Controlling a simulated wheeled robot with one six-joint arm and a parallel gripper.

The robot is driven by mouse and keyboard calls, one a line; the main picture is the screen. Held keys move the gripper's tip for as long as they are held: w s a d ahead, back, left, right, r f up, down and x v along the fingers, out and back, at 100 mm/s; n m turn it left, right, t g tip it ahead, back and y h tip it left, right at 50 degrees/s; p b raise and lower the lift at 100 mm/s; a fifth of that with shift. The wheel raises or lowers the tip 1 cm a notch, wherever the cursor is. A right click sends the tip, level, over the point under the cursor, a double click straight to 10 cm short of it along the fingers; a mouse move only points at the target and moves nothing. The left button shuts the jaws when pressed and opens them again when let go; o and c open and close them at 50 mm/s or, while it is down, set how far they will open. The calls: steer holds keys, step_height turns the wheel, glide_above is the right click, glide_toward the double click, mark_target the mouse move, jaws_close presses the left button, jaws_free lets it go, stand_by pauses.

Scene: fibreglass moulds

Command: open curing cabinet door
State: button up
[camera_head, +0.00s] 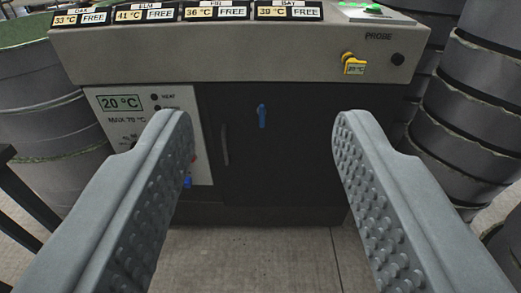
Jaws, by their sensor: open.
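The curing cabinet (250,55) stands ahead, with a grey top panel and a dark front. Its dark door (290,165) looks shut, flush with the front; its right edge is partly behind my right finger. A slim grey vertical bar handle (225,145) is on the door's left part. A small blue lever (262,115) hangs upright near the door's top middle. My gripper (263,120) is open and empty, its studded fingers wide apart in front of the door. The lever and handle show between the fingers; neither is held.
A white control panel (125,105) reading 20 °C is left of the door, partly behind my left finger. Dark ringed stacks (475,100) and grey drums (40,110) flank the cabinet. Concrete floor (260,255) lies clear below.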

mark_target(225, 149)
steer(key=shift+y, duration=0.3)
steer(key=w+f, duration=0.2)
steer(key=w, duration=0.2)
steer(key=w+f, duration=0.2)
steer(key=w, duration=0.3)
steer(key=w+a+f, duration=0.1)
steer(key=w+f, duration=0.1)
steer(key=w, duration=0.3)
steer(key=shift+a+f, duration=0.1)
steer(key=shift+c, duration=1.3)
steer(key=w+a+f+n+y, duration=0.1)
steer(key=w+a+f, duration=0.1)
steer(key=w+f, duration=1)
steer(key=w+a+f+y, duration=0.1)
steer(key=w+a+f, duration=0.15)
steer(key=f, duration=0.65)
steer(key=w+a+f+n, duration=0.1)
steer(key=w+f, duration=0.3)
steer(key=f, duration=0.5)
steer(key=w+a+f+y, duration=0.1)
steer(key=w+a+f, duration=0.15)
steer(key=f, duration=0.55)
steer(key=x, duration=1.7)
steer(key=shift+w+d, duration=0.25)
steer(key=shift+d, duration=0.05)
jaws_close()
